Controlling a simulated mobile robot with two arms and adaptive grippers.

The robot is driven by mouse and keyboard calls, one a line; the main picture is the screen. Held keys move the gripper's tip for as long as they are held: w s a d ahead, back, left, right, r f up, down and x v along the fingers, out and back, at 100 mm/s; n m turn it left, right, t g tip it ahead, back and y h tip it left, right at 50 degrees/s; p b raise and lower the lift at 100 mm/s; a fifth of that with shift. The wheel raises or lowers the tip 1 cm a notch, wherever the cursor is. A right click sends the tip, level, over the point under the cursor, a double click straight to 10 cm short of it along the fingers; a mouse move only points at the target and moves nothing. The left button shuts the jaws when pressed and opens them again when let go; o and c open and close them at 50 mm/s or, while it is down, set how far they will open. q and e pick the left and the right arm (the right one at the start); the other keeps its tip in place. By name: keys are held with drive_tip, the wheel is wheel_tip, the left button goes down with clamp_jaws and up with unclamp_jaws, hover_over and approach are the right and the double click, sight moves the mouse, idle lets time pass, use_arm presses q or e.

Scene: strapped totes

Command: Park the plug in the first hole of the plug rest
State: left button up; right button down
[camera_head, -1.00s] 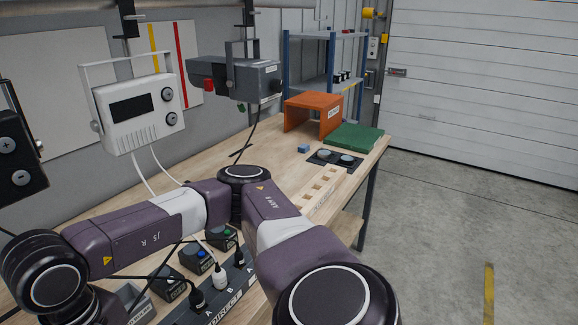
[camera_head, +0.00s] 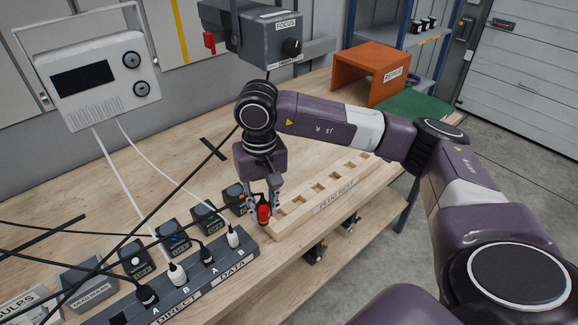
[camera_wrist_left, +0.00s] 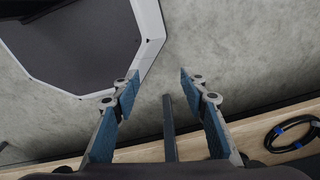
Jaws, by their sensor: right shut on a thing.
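The plug rest (camera_head: 335,200) is a long pale wooden block with a row of square holes, lying along the front edge of the bench. My right gripper (camera_head: 262,205) points down at its near left end, shut on a red plug (camera_head: 264,214). The plug is upright beside or over the end of the block; I cannot tell whether its tip is in a hole. The holes nearest the gripper are partly hidden. My left gripper (camera_wrist_left: 160,95) shows only in the left wrist view, open and empty above the floor.
A power strip (camera_head: 190,287) with black and white plugs stands at the front, small switch boxes (camera_head: 174,237) behind it. Cables cross the bench at left. The grey focus device (camera_head: 268,35) hangs behind my right arm. An orange stand (camera_head: 372,72) is at the back right.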

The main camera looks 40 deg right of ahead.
drive_tip(key=w+d+f, duration=0.1)
drive_tip(key=d, duration=0.1)
drive_tip(key=w+d+f+m, duration=0.1)
drive_tip(key=d+f, duration=0.1)
drive_tip(key=w+d+f+m, duration=0.1)
drive_tip(key=w+d+f, duration=0.1)
drive_tip(key=d, duration=0.1)
drive_tip(key=shift+b, duration=0.3)
use_arm(q)
drive_tip(key=shift+s+a+r, duration=0.1)
drive_tip(key=shift+a, duration=0.25)
drive_tip(key=shift+a, duration=0.3)
use_arm(e)
drive_tip(key=shift+r, duration=0.1)
use_arm(q)
drive_tip(key=shift+d+f+b, duration=0.1)
drive_tip(key=shift+f+b, duration=1.15)
drive_tip(key=shift+f, duration=0.05)
use_arm(e)
drive_tip(key=shift+f, duration=1.55)
drive_tip(key=c, duration=1.6)
unclamp_jaws()
